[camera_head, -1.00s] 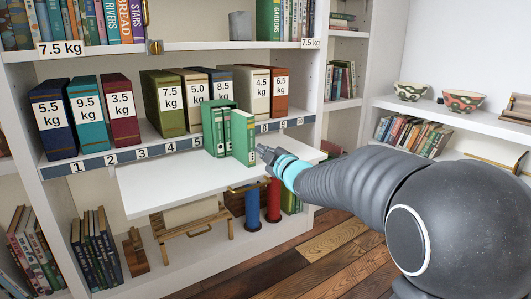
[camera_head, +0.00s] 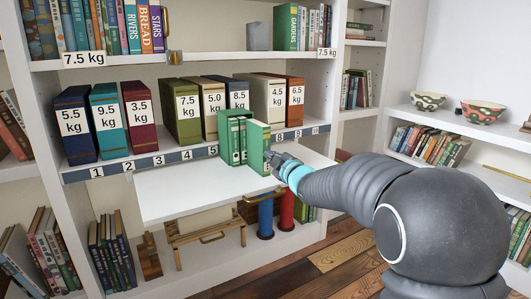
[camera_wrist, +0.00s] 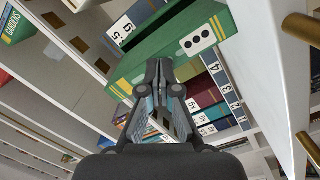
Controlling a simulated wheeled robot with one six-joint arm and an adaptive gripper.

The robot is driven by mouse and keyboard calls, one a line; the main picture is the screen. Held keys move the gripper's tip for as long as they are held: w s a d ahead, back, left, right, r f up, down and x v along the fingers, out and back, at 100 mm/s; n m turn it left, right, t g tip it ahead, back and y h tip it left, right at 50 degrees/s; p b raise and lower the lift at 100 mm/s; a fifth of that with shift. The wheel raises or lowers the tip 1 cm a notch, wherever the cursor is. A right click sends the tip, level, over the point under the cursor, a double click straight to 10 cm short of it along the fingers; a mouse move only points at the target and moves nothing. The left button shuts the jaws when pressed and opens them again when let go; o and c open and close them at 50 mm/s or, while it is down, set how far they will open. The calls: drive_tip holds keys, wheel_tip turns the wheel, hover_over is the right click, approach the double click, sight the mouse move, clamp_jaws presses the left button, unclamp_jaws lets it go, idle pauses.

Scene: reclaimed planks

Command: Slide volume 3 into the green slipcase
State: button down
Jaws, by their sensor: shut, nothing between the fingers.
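Volume 3 (camera_head: 258,148) is an upright green book on the white pull-out board, beside the right side of the green slipcase (camera_head: 224,138). It stands out toward me from the slipcase, which holds other green volumes (camera_head: 240,139). In the wrist view, volume 3 (camera_wrist: 150,60) crosses the picture with a three-dot white label. My gripper (camera_head: 271,157) is shut and empty at the right side of volume 3. In the wrist view my gripper (camera_wrist: 160,85) is right against or just short of the book; contact cannot be told.
The white board (camera_head: 190,192) is bare left of the slipcase. Behind it, a numbered shelf edge (camera_head: 143,163) carries several large weight-labelled volumes. Blue (camera_head: 265,217) and red (camera_head: 287,212) cylinders stand below the board. A shelf with bowls (camera_head: 429,100) is at the right.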

drive_tip(key=shift+w+a, duration=0.1)
drive_tip(key=shift+w, duration=0.2)
drive_tip(key=shift+s, duration=0.1)
drive_tip(key=shift+s+f+b, duration=0.1)
drive_tip(key=shift+s+b, duration=0.25)
drive_tip(key=shift+s, duration=0.1)
drive_tip(key=shift+d+b+v, duration=0.2)
drive_tip(key=shift+b+v, duration=0.1)
drive_tip(key=shift+v, duration=1)
drive_tip(key=v, duration=1.1)
